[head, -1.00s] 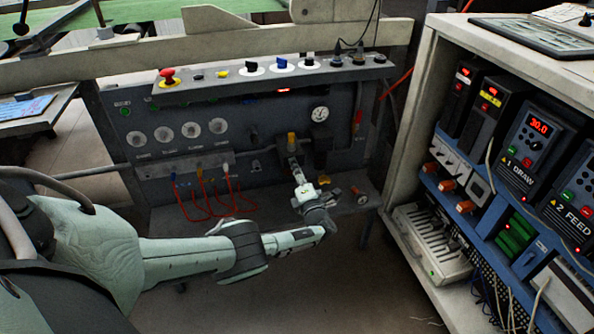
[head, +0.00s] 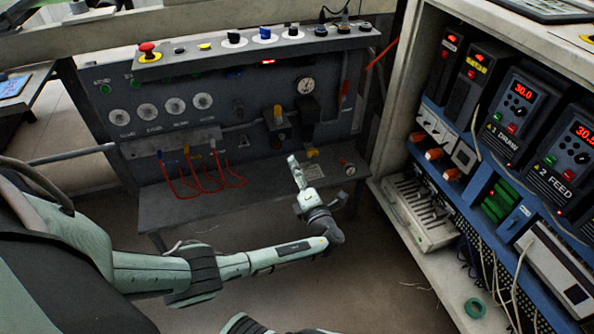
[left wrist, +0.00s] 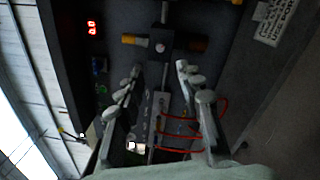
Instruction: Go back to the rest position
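My left arm comes in from the left, and its gripper (head: 294,162) points up in front of the control panel (head: 228,140), below the yellow-topped valve (head: 279,113). In the left wrist view the two fingers of the left gripper (left wrist: 159,70) stand apart with nothing between them. The yellow and dark valve fitting (left wrist: 160,43) lies beyond the fingertips there, apart from them. My right gripper is not in view.
Red hoses (head: 205,182) hang at the panel's lower left above a grey shelf (head: 165,212). A red mushroom button (head: 148,48) and several knobs line the top ledge. An open cabinet with drives (head: 510,118) stands at the right. Floor shows below my arm.

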